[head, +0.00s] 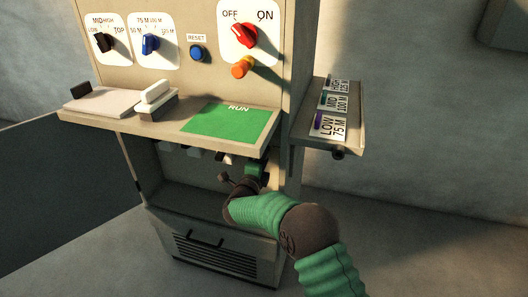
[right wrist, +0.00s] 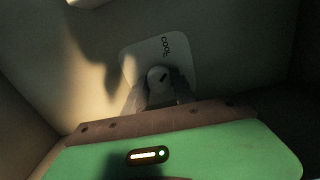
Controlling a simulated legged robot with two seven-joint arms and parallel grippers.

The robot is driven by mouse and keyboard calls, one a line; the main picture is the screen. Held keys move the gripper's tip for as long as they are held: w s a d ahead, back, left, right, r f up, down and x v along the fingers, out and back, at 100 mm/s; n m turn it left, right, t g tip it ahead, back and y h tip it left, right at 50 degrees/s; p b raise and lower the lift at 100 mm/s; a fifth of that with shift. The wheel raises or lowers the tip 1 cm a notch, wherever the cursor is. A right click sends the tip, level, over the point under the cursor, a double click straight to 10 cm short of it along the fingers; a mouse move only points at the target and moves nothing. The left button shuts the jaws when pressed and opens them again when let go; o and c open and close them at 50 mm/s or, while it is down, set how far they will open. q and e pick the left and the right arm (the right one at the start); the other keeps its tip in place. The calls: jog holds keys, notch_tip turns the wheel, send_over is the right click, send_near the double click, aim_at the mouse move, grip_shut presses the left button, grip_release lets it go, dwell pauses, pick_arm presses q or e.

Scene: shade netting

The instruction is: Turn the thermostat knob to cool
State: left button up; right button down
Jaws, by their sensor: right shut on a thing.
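The thermostat knob (right wrist: 157,73) is a pale round knob with a short dark slanted mark, on a white plate (right wrist: 184,60) in the right wrist view. The word COOL reads near the plate's top edge. My right gripper (right wrist: 157,88) is shut on the knob, with a grey finger at each side. In the head view my right arm reaches under the shelf, and the right gripper (head: 256,171) is partly hidden in the recess. The knob is hidden there. My left gripper is not in view.
A shelf with a green RUN panel (head: 232,123) overhangs the recess. Above it are a red OFF/ON knob (head: 239,36), an orange knob (head: 242,67), a blue RESET button (head: 197,53) and two selector knobs. A grille (head: 215,254) is below.

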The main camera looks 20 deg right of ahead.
jog(key=shift+a+n+p, duration=0.15)
jog(key=shift+n+p, duration=0.5)
jog(key=shift+n, duration=0.3)
jog(key=shift+a+n+p, duration=0.1)
jog(key=shift+n+p, duration=0.5)
jog(key=shift+n, duration=0.35)
jog(key=shift+f, duration=0.15)
jog(key=c, duration=1.4)
grip_release()
jog(key=o, duration=0.4)
jog(key=shift+w, duration=0.1)
jog(key=shift+c, duration=0.2)
